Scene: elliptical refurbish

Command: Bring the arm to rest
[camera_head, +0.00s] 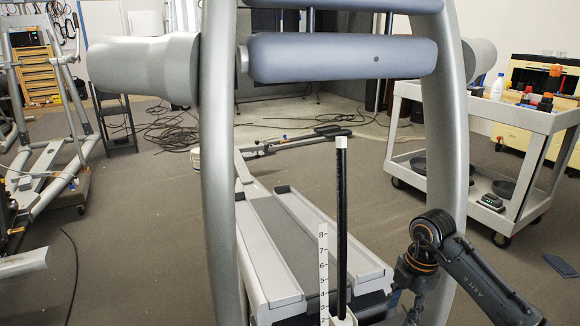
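My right arm, black with orange rings, comes in from the lower right and bends down toward the bottom edge. Dark parts at its lower end are cut off or hard to make out, so I cannot tell its gripper's state. My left gripper is not in view. A dark piece with orange at the far left edge may be part of my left arm, but I cannot tell. The elliptical machine (218,150) stands directly in front, with silver curved uprights and a blue-grey crossbar (340,58). The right arm is beside the machine's right upright, apparently close to it.
A black upright rod (341,220) with a white tip and a numbered white scale (323,270) stand between the uprights. A grey cart (545,122) holds bottles and tools at right. Another exercise machine (48,150) stands left. Cables (165,128) lie on the floor behind.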

